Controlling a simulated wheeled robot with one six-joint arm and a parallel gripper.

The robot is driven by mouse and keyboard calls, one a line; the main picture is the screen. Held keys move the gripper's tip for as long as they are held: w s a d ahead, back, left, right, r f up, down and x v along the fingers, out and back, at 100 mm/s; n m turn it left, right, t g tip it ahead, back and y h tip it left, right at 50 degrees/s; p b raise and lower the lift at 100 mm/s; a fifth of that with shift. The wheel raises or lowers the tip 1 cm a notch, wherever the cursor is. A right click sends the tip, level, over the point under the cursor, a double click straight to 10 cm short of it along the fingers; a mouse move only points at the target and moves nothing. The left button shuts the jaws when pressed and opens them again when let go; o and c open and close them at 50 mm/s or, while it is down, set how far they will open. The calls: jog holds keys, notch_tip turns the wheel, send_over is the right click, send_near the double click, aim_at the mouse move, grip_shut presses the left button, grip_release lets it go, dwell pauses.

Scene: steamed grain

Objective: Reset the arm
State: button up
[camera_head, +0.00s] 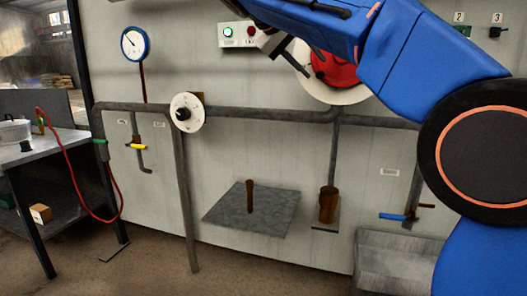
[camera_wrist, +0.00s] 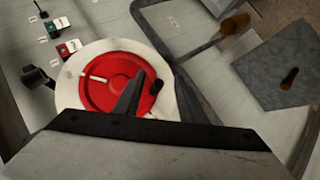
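My blue arm (camera_head: 395,60) reaches across the upper right of the head view, in front of a wall panel. My gripper (camera_head: 283,50) is at the arm's left end, partly hidden by the arm. In the wrist view its two dark fingers (camera_wrist: 161,72) stand apart with nothing held between them. A red wheel (camera_wrist: 100,88) on a white round plate lies beyond the fingers. Its black knob (camera_wrist: 157,86) shows in the gap between them. In the head view the red wheel (camera_head: 336,70) is partly covered by my arm.
A pressure gauge (camera_head: 134,43), a white dial (camera_head: 187,112) and grey pipes (camera_head: 260,113) are on the wall. A grey plate (camera_head: 225,207) and a metal trough (camera_head: 390,245) are lower down. A table (camera_head: 60,140) stands left.

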jog(key=s+d+f+n+g+y, duration=0.1)
jog(key=s+d+f+y, duration=0.1)
jog(key=s+d+f, duration=0.65)
jog(key=s+d+f+g+y, duration=0.1)
jog(key=s+d+f+y, duration=0.1)
jog(key=s+d+f, duration=0.65)
jog(key=s+f+m+y, duration=0.1)
jog(key=s+f, duration=0.5)
jog(key=f, duration=0.4)
jog(key=s+f+m+y, duration=0.1)
jog(key=s+f+y, duration=0.1)
jog(key=s+f, duration=0.4)
jog(key=s+f+m+y, duration=0.1)
jog(key=s+f, duration=0.5)
jog(key=f, duration=0.8)
jog(key=shift+s+a+f+y, duration=0.2)
jog(key=shift+a+f+y, duration=0.1)
jog(key=shift+f+y, duration=0.1)
